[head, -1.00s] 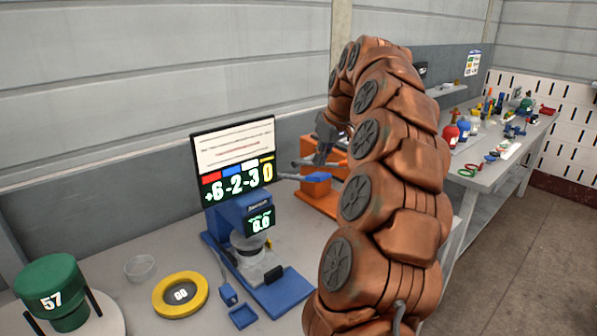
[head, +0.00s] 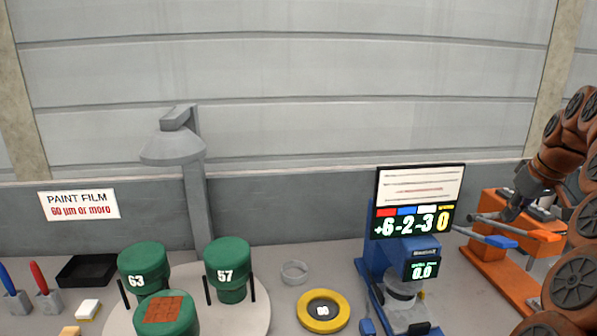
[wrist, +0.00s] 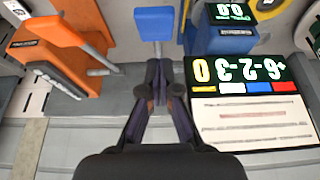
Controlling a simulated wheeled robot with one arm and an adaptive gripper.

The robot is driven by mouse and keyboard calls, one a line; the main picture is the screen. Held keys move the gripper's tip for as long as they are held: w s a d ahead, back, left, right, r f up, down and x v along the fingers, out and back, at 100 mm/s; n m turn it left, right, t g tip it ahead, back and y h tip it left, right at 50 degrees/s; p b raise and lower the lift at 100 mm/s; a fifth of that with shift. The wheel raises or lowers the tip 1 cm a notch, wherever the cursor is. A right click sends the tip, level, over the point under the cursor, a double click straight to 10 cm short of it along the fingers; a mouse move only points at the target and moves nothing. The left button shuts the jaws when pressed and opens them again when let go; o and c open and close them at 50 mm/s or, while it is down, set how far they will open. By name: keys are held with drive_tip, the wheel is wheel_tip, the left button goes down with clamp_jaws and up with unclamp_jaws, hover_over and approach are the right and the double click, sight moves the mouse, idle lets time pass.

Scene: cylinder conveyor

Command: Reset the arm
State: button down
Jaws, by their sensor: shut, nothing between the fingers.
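My copper-coloured arm comes in from the right edge of the head view. My gripper (head: 511,212) points downward, in front of the orange device (head: 492,262) at the right. In the wrist view my gripper (wrist: 159,72) shows its two dark fingers together, with nothing held. The fingertips are close to a blue paddle-like part (wrist: 155,22) in that view. Whether they touch it cannot be told.
A blue tester with a screen (head: 418,210) stands left of my gripper. Left of it are a yellow ring (head: 322,325), a clear ring (head: 294,272) and green cylinders (head: 228,262) on a round plate (head: 262,318). A grey lamp (head: 172,148) stands behind.

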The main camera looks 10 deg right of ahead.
drive_tip(key=s+a+f+n+g, duration=0.1)
drive_tip(key=s+a+f, duration=0.1)
drive_tip(key=a, duration=0.7)
drive_tip(key=s+a+f+g+y, duration=0.1)
drive_tip(key=s+a+f, duration=0.15)
drive_tip(key=a, duration=0.75)
drive_tip(key=s+a+f+n+g, duration=0.1)
drive_tip(key=s+a, duration=0.1)
drive_tip(key=a, duration=0.7)
drive_tip(key=s+a+f+g, duration=0.1)
drive_tip(key=s+a+f, duration=0.2)
drive_tip(key=s, duration=0.4)
drive_tip(key=s+a+f+m+g, duration=0.1)
drive_tip(key=s+a+f, duration=0.2)
drive_tip(key=s+f, duration=0.2)
drive_tip(key=s+a+f+g+h, duration=0.1)
drive_tip(key=s+a+f, duration=0.2)
drive_tip(key=s, duration=0.8)
wheel_tip(320, 180, down, 2)
drive_tip(key=shift+s+f+m, duration=0.1)
drive_tip(key=shift+s+m, duration=0.05)
drive_tip(key=shift+m, duration=0.25)
drive_tip(key=shift+a, duration=0.1)
